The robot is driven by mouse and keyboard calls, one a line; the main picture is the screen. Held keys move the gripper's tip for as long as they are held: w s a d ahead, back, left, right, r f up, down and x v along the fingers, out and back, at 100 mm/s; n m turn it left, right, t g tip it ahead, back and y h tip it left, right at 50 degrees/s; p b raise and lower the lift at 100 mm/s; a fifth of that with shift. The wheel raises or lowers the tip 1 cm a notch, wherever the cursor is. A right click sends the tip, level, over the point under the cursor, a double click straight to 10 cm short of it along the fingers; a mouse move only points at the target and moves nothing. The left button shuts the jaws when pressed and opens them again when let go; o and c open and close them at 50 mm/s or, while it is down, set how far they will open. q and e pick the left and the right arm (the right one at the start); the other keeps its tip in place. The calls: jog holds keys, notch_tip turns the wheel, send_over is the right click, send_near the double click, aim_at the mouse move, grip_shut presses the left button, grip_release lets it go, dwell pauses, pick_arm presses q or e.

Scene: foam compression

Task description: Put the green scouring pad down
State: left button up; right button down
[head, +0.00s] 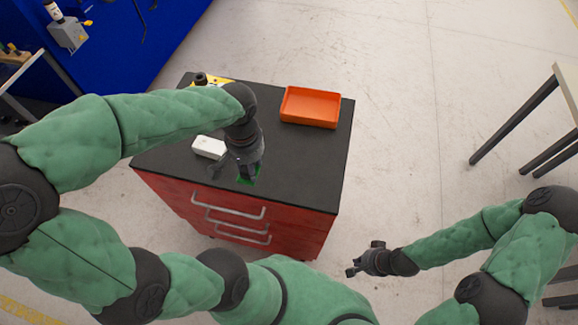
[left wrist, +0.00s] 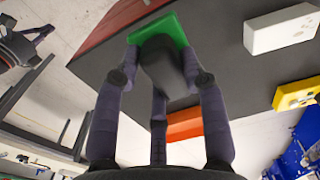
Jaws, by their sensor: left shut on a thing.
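The green scouring pad (head: 255,179) is at the fingertips of my left gripper (head: 246,175), over the front part of the black cabinet top (head: 308,180). In the left wrist view the green pad (left wrist: 165,29) lies between the fingers of my left gripper (left wrist: 163,62), which is shut on it. The fingers hide part of the pad. I cannot tell whether the pad touches the cabinet top. My right gripper (head: 363,262) is off to the right of the cabinet, empty, with its fingers spread apart.
A white block (head: 209,147) lies left of my left gripper. An orange tray (head: 310,121) stands at the back right of the cabinet top, and a yellow object (head: 217,81) at the back left. The cabinet's red front (head: 180,195) has drawer handles.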

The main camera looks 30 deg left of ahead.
pick_arm(q)
jog(key=w+d+f, duration=0.1)
jog(key=w+f, duration=0.1)
jog(key=w, duration=0.1)
jog(key=w+d+f+b, duration=0.1)
jog(key=w+f, duration=0.2)
jog(key=w, duration=0.1)
jog(key=w+d+f+b, duration=0.1)
jog(key=w+f, duration=0.2)
jog(key=shift+w+d+f, duration=0.2)
jog(key=shift+w+d, duration=0.1)
jog(key=shift+w+f+b, duration=0.15)
jog(key=shift+f+b, duration=0.15)
jog(key=shift+b, duration=0.05)
jog(key=shift+f+b, duration=0.45)
jog(key=shift+f, duration=1)
jog(key=shift+f, duration=0.15)
jog(key=o, duration=1.1)
